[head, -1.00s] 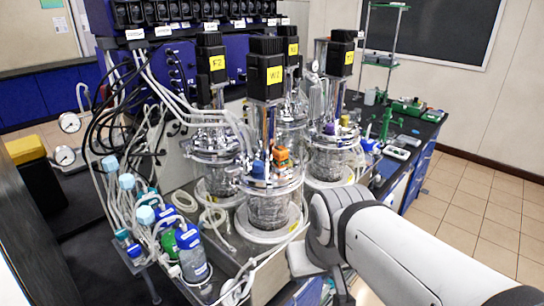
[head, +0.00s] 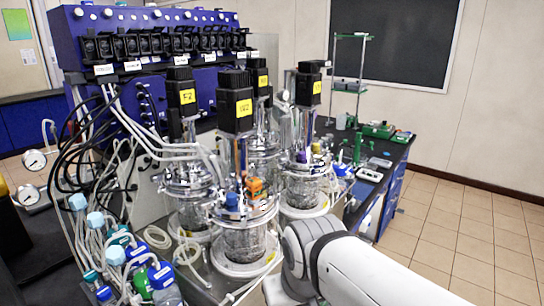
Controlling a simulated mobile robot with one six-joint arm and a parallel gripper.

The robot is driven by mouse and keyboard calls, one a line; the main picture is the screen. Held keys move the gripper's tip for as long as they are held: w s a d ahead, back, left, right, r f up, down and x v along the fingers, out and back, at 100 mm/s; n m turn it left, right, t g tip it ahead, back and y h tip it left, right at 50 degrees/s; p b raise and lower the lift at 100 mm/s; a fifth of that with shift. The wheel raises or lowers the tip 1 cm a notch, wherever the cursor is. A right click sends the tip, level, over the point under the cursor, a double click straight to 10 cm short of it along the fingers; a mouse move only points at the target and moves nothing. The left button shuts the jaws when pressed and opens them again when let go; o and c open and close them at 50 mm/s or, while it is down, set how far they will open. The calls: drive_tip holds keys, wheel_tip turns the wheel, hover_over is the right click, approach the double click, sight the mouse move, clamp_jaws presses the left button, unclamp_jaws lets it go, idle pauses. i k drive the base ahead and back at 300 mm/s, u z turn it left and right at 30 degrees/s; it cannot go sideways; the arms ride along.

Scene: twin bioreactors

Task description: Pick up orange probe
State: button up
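The orange probe (head: 256,187) shows as a small orange cap on the lid of the front bioreactor vessel (head: 243,240), right of a blue cap (head: 232,201). Its lower part is hidden in the vessel. My white arm comes in from the lower right, with its bend close to the right of the front vessel. My gripper cannot be made out in this view.
Other glass vessels stand close behind, with black motors (head: 236,108) above them. Tubes and blue-capped bottles (head: 162,275) crowd the lower left. A blue control unit (head: 150,25) stands behind. Tiled floor (head: 450,235) is clear at the right.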

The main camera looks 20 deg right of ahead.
sight(253, 185)
drive_tip(key=u, duration=1.7)
drive_tip(key=k, duration=1.5)
drive_tip(key=z, duration=0.45)
drive_tip(key=i, duration=1)
drive_tip(key=z, duration=0.1)
